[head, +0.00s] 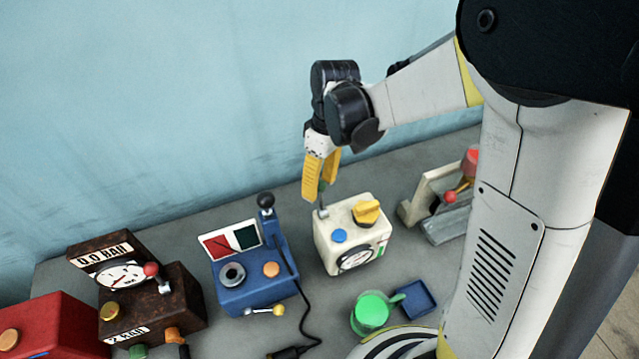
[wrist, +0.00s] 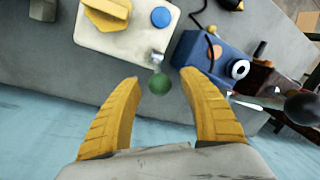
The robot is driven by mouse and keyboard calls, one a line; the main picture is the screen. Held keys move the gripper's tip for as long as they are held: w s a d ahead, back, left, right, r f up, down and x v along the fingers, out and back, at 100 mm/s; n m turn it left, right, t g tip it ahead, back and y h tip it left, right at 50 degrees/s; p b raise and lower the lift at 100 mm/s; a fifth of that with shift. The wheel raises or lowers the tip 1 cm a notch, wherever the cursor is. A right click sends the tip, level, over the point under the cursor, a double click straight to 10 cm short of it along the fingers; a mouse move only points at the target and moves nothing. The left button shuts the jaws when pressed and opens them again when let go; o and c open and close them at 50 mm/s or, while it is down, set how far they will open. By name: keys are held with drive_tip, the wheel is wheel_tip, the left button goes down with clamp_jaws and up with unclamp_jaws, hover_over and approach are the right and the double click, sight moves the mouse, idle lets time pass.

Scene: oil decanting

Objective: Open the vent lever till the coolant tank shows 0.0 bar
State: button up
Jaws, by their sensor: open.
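A cream tank (head: 335,232) stands on the bench below my gripper. It has a yellow cap (head: 367,211), a blue button (head: 339,236) and a front gauge (head: 356,260) whose reading is too small to tell. A short metal lever with a green ball knob (wrist: 159,84) rises from its back edge. My gripper (wrist: 158,78) is open, pointing down, with the green knob between its yellow fingertips and a gap on both sides. A rusty brown tank (head: 178,298) at the left carries a "0.0 BAR" plate (head: 104,251), a gauge and a red-knobbed lever (head: 152,270). No coolant label is legible.
A blue machine (head: 255,295) with a black-knobbed lever stands left of the cream tank. A green cup (head: 371,312) and blue tray (head: 415,299) lie in front. A red box (head: 50,328) is far left; a grey fixture with a red-knobbed lever (head: 460,190) is right.

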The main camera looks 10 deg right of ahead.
clamp_jaws()
